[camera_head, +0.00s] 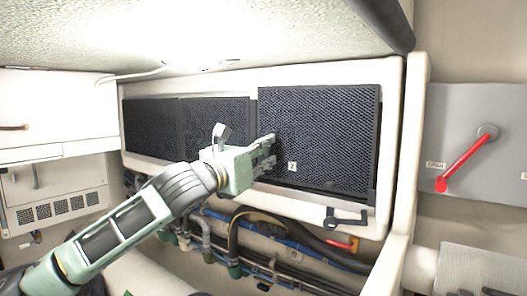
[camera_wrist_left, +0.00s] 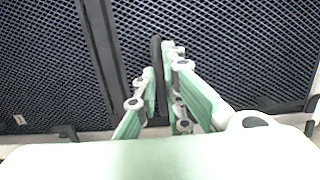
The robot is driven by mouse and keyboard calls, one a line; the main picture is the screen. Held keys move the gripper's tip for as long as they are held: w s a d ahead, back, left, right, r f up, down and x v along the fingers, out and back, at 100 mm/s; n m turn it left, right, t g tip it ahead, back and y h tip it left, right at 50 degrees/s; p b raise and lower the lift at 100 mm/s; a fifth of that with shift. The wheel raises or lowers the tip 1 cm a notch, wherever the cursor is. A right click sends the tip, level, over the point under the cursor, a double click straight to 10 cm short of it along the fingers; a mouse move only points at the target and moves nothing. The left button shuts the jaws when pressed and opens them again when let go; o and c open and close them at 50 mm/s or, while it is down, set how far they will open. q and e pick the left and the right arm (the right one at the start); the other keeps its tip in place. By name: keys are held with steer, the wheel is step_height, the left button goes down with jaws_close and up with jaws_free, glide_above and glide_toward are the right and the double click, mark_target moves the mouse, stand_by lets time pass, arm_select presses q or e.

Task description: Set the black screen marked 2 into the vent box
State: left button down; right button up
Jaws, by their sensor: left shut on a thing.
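The black screen marked 2 (camera_head: 325,130) is a square mesh panel in a dark frame, upright at the right end of the white vent box (camera_head: 392,130). Its small white label with a 2 is near its lower left. It looks nearer to me than the two screens beside it; I cannot tell whether it is seated. My left gripper (camera_head: 271,152) is at its left side, shut on a thin black upright grip (camera_wrist_left: 157,75) that stands out from the mesh (camera_wrist_left: 240,50). The gripper hides part of that edge. My right gripper is not in view.
Two other black screens, a middle one (camera_head: 210,115) and a left one (camera_head: 150,128), fill the rest of the box. A black latch (camera_head: 345,218) is below the right screen. Hoses and pipes (camera_head: 290,255) run underneath. A red-handled switch (camera_head: 466,160) is on the right wall.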

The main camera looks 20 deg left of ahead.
arm_select(q)
steer(key=shift+f+b, duration=0.45)
steer(key=shift+f, duration=0.45)
steer(key=c, duration=1.8)
jaws_free()
steer(key=shift+s, duration=0.1)
steer(key=v, duration=1.2)
